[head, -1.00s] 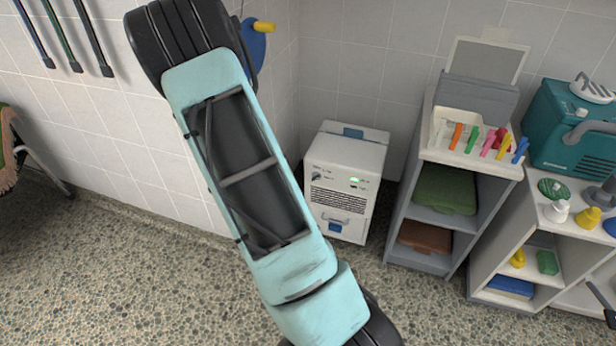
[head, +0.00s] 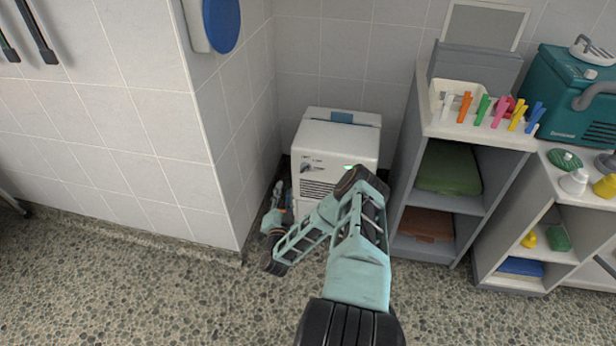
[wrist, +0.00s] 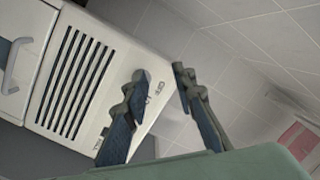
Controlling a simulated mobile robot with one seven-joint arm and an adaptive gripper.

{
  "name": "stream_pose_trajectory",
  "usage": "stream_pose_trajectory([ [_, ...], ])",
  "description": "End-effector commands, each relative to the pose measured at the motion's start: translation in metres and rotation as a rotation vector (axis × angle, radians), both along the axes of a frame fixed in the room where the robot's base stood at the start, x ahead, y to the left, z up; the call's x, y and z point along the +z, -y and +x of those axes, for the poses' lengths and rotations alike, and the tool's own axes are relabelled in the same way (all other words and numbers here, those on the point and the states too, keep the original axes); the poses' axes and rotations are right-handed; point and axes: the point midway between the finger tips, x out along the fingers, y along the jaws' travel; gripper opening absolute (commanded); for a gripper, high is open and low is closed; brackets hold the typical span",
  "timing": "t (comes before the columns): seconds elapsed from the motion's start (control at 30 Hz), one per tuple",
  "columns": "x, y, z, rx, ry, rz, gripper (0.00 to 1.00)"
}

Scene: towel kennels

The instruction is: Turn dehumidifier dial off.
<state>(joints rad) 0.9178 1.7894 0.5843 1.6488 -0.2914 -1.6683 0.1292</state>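The white dehumidifier (head: 340,135) stands on the floor in the corner. Its small dark dial (head: 306,168) shows at the upper left of its front. In the wrist view its slatted front (wrist: 75,80) appears tilted, with small printed labels near the fingers. My gripper (head: 279,190) is low at the left front of the dehumidifier, beside the wall. In the wrist view my gripper (wrist: 160,72) is open, with one finger over the front panel and the other past its edge. A grey rounded shape lies at the first finger's tip; I cannot tell whether it is the dial or touching it.
A grey shelf unit (head: 407,190) with colored pegs on top stands close on the right. A second low shelf (head: 490,262) and a teal machine (head: 570,105) are farther right. A tiled wall corner (head: 225,170) is close on the left. The floor (head: 130,290) in front is clear.

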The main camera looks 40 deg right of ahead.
Motion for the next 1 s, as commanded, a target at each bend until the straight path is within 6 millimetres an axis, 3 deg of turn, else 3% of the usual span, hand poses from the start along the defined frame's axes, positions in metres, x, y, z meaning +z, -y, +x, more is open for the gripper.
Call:
stream_pose_trajectory([
  [0.1, -0.008, 0.019, -0.025, -0.124, 0.027, -0.005, 0.25],
  [0.27, -0.008, 0.031, -0.032, -0.180, 0.039, -0.013, 0.25],
  [0.7, -0.009, 0.089, 0.017, -0.179, 0.039, -0.014, 0.25],
  [1.0, -0.007, 0.108, 0.034, -0.175, 0.038, -0.012, 0.25],
])
